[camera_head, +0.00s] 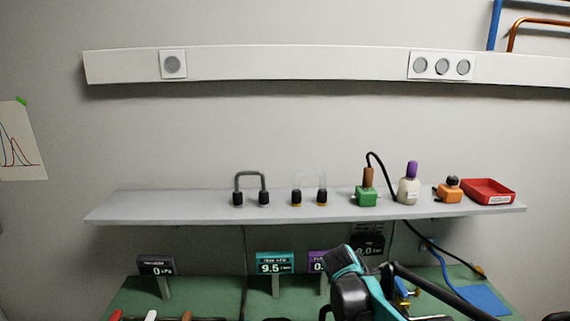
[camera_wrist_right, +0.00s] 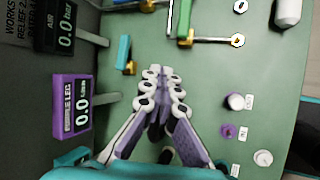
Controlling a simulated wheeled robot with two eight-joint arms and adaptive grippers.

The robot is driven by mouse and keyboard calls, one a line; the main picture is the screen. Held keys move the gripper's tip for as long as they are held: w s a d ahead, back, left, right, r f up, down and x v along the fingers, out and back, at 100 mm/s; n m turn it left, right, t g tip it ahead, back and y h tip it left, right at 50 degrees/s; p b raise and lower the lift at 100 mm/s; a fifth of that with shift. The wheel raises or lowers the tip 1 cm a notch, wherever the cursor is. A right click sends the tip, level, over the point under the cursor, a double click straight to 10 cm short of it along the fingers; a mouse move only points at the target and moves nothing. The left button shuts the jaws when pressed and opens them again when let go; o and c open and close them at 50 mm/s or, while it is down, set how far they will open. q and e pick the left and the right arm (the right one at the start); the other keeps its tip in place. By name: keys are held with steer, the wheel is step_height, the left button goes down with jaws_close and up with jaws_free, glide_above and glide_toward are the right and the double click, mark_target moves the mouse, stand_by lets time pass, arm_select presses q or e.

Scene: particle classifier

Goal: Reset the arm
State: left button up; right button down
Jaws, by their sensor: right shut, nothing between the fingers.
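My right gripper (camera_wrist_right: 165,80) is shut and empty in the right wrist view, its two linked fingers together over the green bench surface. In the head view my right arm (camera_head: 352,285), black and teal, reaches in at the bottom right of centre, below the grey shelf. It hides part of the bench and of the displays there, and its fingers cannot be made out in that view. My left gripper is in neither view.
The grey shelf (camera_head: 160,206) holds black-ended handles, a green block (camera_head: 366,196), a white bottle (camera_head: 408,191) and a red tray (camera_head: 488,191). Below stand a teal display (camera_head: 275,263) and a purple display (camera_wrist_right: 75,107). A white-purple cap (camera_wrist_right: 236,101) lies on the green bench (camera_wrist_right: 215,70).

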steer(key=s+a+f+m+t+y, duration=0.1)
steer(key=s+a+m+y, duration=0.1)
steer(key=s+m, duration=0.6)
steer(key=s+a+f+m+t+y, duration=0.1)
steer(key=s+a+m+y, duration=0.2)
steer(key=s+m, duration=0.5)
steer(key=s, duration=0.8)
steer(key=shift+s+f+t, duration=0.15)
steer(key=shift+s+t, duration=0.15)
